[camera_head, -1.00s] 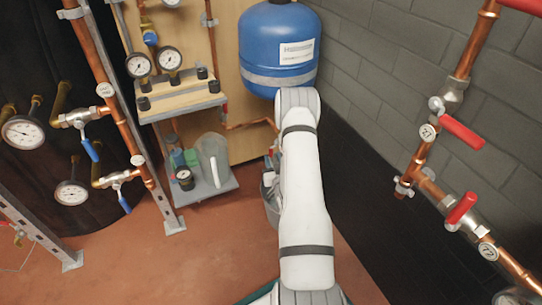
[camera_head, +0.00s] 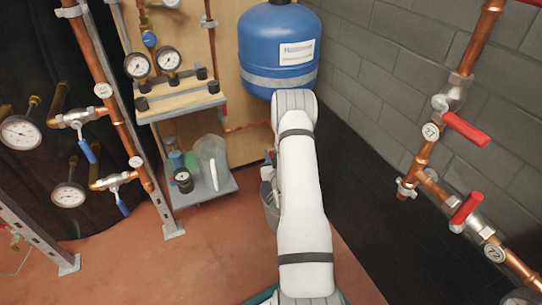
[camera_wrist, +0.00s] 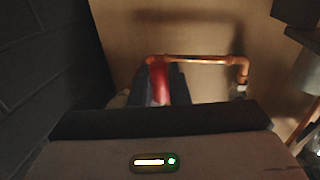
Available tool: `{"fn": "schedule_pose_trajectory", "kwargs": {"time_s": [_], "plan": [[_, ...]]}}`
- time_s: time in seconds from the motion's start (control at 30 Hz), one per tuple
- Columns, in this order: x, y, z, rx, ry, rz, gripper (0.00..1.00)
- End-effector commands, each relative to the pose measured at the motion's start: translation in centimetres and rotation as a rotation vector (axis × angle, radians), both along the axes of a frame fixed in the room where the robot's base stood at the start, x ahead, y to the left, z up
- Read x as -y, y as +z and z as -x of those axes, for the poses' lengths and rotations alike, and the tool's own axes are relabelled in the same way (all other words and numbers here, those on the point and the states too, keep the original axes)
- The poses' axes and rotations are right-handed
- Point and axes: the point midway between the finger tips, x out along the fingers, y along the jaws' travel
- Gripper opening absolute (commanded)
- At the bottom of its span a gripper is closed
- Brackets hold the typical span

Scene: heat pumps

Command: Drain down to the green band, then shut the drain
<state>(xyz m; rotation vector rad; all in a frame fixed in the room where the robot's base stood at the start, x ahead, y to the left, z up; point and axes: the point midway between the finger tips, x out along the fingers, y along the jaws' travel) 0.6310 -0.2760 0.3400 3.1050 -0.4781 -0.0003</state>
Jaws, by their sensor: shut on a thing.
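My gripper (camera_wrist: 158,86) is shut on a red handle (camera_wrist: 159,80) beside a copper pipe (camera_wrist: 200,60) in the wrist view. The handle stands between the dark fingers; the valve body below it is hidden. In the head view my white arm covers most of this spot, under the blue vessel (camera_head: 279,50). A grey bucket (camera_head: 270,212) stands partly behind my arm, low down. Two round gauges (camera_head: 137,65) (camera_head: 169,58) sit on the board left of the vessel. Their needles and any green band are too small to read. No water is visible.
Copper pipes with red levers (camera_head: 466,129) run along the right wall. Blue-levered valves (camera_head: 87,151) and gauges are at left.

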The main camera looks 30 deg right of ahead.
Motion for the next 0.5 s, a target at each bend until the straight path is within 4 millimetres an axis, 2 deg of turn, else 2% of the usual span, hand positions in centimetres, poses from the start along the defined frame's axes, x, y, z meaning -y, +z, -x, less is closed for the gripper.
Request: {"fn": "schedule_pose_trajectory", "kwargs": {"time_s": [0.27, 0.5], "plan": [[-0.02, 0.08, 0.07, -0.009, 0.000, -0.001, 0.00], [-0.07, 0.53, 0.44, -0.094, 0.001, -0.010, 0.00]]}}
